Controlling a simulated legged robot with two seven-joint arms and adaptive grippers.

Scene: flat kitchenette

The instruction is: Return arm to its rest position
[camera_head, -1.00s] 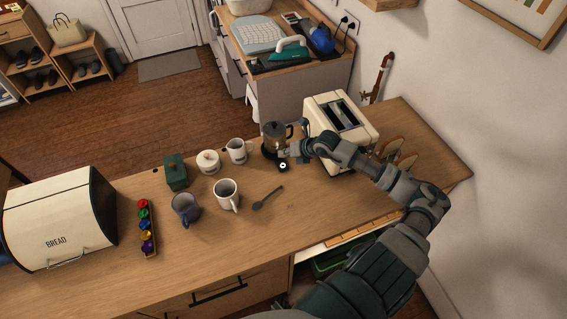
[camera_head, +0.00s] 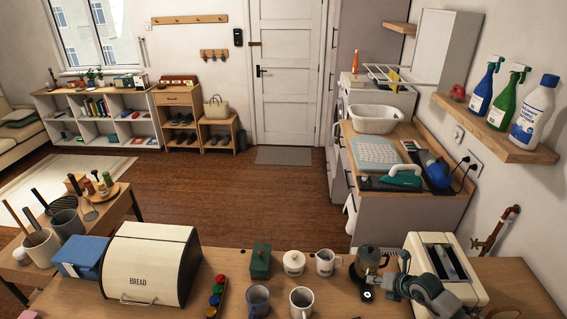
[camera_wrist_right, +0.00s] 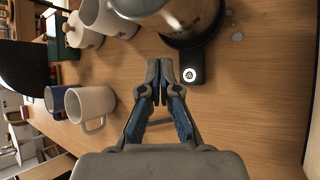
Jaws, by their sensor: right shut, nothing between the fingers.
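My right gripper (camera_head: 384,283) is beside the metal coffee pot (camera_head: 368,260) on the counter, in front of the toaster. In the right wrist view my right gripper (camera_wrist_right: 166,68) is shut and empty, its two blue-padded fingers together. The tips point toward the pot (camera_wrist_right: 190,18) and appear just beside its black base (camera_wrist_right: 192,68) with a round white button. Whether they touch it cannot be told. Part of my right arm crosses in front of the toaster (camera_head: 418,248). My left gripper is in no view.
A white mug (camera_head: 301,300), a blue mug (camera_head: 257,298), a white jug (camera_head: 325,262), a lidded white pot (camera_head: 293,262) and a green box (camera_head: 260,262) stand left of the gripper. A bread box (camera_head: 150,262) is farther left. The toaster is close on the right.

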